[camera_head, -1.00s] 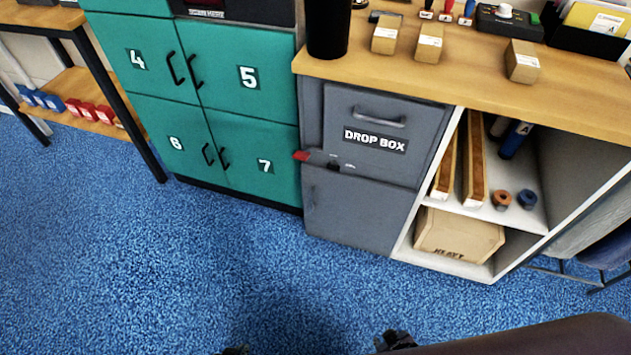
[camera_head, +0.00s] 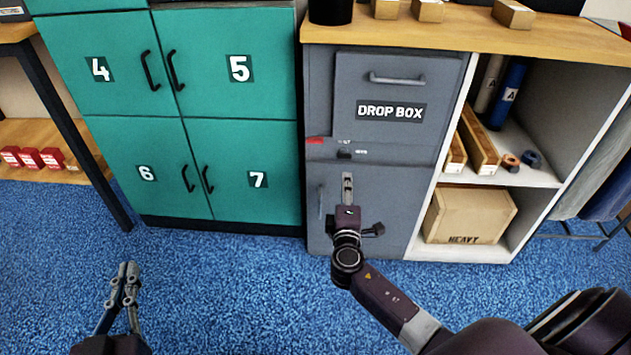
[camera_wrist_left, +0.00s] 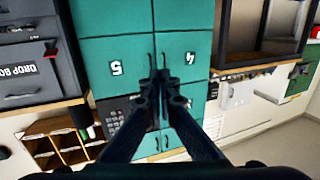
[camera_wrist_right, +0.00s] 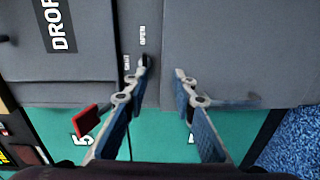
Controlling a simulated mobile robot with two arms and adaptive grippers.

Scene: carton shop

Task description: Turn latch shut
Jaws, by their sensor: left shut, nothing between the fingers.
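The grey drop box (camera_head: 390,85) has a strip below its upper door with small white SHUT and OPEN labels. A red-ended latch lever (camera_head: 315,140) sticks out at the strip's left end; its red end also shows in the right wrist view (camera_wrist_right: 90,119). A small black piece (camera_head: 344,154) sits between the labels. My right gripper (camera_head: 348,178) is in front of the lower grey door, just below the strip. In the right wrist view its fingers (camera_wrist_right: 161,73) are apart and empty. My left gripper (camera_head: 127,268) is shut and empty over the floor at lower left.
Green lockers (camera_head: 215,120) with black handles stand left of the drop box. An open shelf (camera_head: 520,180) with a HEAVY carton (camera_head: 468,215) stands to the right. A wooden counter (camera_head: 450,33) runs above. The blue floor in front is clear.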

